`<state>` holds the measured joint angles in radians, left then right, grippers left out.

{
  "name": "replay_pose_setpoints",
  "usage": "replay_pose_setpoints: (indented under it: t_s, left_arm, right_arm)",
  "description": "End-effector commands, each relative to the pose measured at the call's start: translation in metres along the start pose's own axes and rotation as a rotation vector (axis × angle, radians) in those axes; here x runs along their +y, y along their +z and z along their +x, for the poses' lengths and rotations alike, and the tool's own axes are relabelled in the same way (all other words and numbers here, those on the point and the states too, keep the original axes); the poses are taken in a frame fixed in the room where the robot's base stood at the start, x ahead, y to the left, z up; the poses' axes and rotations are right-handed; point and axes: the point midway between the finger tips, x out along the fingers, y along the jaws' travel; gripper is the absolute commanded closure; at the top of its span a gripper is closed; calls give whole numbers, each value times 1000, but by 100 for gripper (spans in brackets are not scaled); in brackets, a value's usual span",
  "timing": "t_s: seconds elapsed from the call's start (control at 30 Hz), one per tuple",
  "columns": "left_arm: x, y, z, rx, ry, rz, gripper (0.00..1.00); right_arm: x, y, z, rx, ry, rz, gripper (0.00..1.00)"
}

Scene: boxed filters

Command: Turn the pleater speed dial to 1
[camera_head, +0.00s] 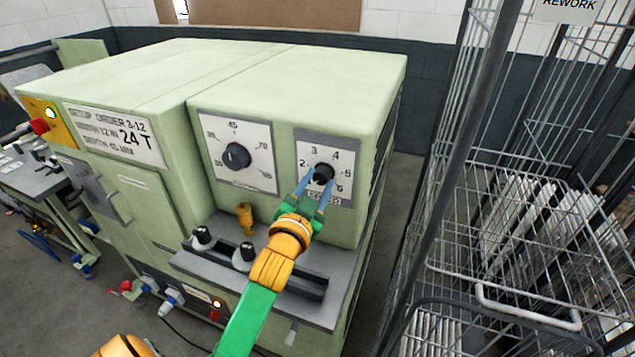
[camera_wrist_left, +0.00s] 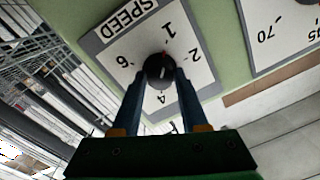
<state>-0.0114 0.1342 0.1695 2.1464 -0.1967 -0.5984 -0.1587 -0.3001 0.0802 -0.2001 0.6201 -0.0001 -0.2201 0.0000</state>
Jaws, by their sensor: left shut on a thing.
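The speed dial is a round black knob (camera_head: 323,173) on a white numbered plate (camera_head: 338,150) at the right of the green machine's front. My left gripper (camera_head: 314,184) reaches it from below, its blue fingers closed around the knob's sides. In the left wrist view, the knob (camera_wrist_left: 160,69) sits between the fingertips of my left gripper (camera_wrist_left: 160,82), with the plate upside down. A red mark on the knob's rim faces roughly towards the 1. The 3 and 5 are hidden there by the fingers. My right gripper is not in view.
A larger dial (camera_head: 236,156) on its own plate is left of the speed dial. A ledge (camera_head: 330,290) with black-and-white knobs (camera_head: 244,256) and an orange knob (camera_head: 244,214) lie below. A wire cage trolley (camera_head: 470,200) stands to the right.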

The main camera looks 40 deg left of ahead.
Motion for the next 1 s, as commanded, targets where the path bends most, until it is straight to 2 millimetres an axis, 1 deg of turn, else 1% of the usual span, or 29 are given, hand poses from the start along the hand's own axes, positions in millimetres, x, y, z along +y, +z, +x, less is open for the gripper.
replay_pose_setpoints:
  t_s: [0.03, 0.27, 0.3, 0.37, 0.4, 0.67, 0.73, 0.87, 1.0]
  left_arm:
    - [-1, -2, 0, 7, -3, -2, 100]
    - [-1, -2, 0, 7, -3, -2, 100]
    - [-1, -3, 0, 7, -3, -2, 54]
    - [-1, -2, 0, 7, -3, -2, 38]
    - [-1, -2, 0, 6, -3, -1, 27]
    - [0, -1, 0, 3, -1, -1, 27]
    - [0, 0, -3, 3, -1, -1, 27]
    - [1, 2, -22, 3, 0, -1, 27]
    - [1, 3, -50, 3, -1, -1, 27]
  right_arm:
    - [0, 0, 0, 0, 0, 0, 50]
    - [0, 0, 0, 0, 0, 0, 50]
    - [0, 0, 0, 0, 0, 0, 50]
    - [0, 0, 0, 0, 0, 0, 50]
    - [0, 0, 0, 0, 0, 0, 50]
    - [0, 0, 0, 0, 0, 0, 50]
    - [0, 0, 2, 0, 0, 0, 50]
    - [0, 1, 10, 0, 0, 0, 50]
    - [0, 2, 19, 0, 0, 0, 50]
